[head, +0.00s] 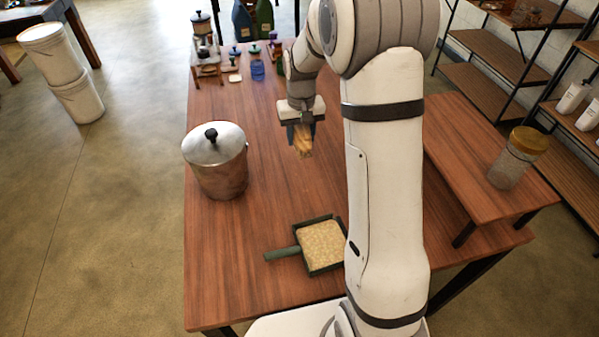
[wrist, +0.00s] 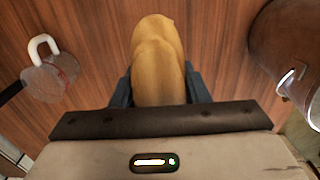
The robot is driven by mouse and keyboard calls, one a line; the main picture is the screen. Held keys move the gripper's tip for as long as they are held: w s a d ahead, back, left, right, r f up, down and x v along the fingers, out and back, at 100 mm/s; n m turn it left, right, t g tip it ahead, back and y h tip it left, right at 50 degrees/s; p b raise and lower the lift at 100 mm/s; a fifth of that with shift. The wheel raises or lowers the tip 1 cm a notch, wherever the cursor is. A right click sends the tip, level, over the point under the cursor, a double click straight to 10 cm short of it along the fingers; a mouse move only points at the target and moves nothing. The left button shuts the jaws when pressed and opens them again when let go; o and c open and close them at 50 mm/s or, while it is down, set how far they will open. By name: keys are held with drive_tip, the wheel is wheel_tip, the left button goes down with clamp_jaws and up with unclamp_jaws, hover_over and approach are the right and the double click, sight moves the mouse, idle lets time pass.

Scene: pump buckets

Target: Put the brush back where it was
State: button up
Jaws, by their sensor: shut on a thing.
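My gripper (head: 303,123) is over the middle of the wooden table, pointing down, shut on the brush. The brush (head: 302,143) shows as a tan, bristly block below the fingers, apparently above the table top. In the wrist view the brush (wrist: 158,60) is a broad yellow-tan shape between the dark fingers, and it hides the table behind it. I cannot make out a separate handle.
A lidded metal pot (head: 222,177) stands left of my gripper. Small jars and a blue cup (head: 257,70) crowd the table's far end. A yellow-lidded jar (head: 508,170) stands on a raised shelf (head: 450,140) at right. Table between pot and dustpan is clear.

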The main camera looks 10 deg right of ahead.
sight(301, 126)
drive_tip(key=shift+f, duration=4.8)
drive_tip(key=o, duration=1.3)
drive_tip(key=shift+c, duration=0.2)
drive_tip(key=shift+r, duration=0.15)
wheel_tip(301, 126, up, 11)
drive_tip(key=shift+r, duration=0.1)
drive_tip(key=shift+s+r, duration=0.2)
drive_tip(key=shift+r, duration=0.45)
drive_tip(key=s+r+t, duration=0.1)
drive_tip(key=s+r, duration=0.3)
drive_tip(key=s, duration=0.9)
drive_tip(key=s+r+t, duration=0.1)
drive_tip(key=s+r, duration=0.3)
drive_tip(key=s, duration=0.9)
drive_tip(key=shift+a+t, duration=0.2)
drive_tip(key=shift+t, duration=0.1)
drive_tip(key=shift+w+r, duration=0.1)
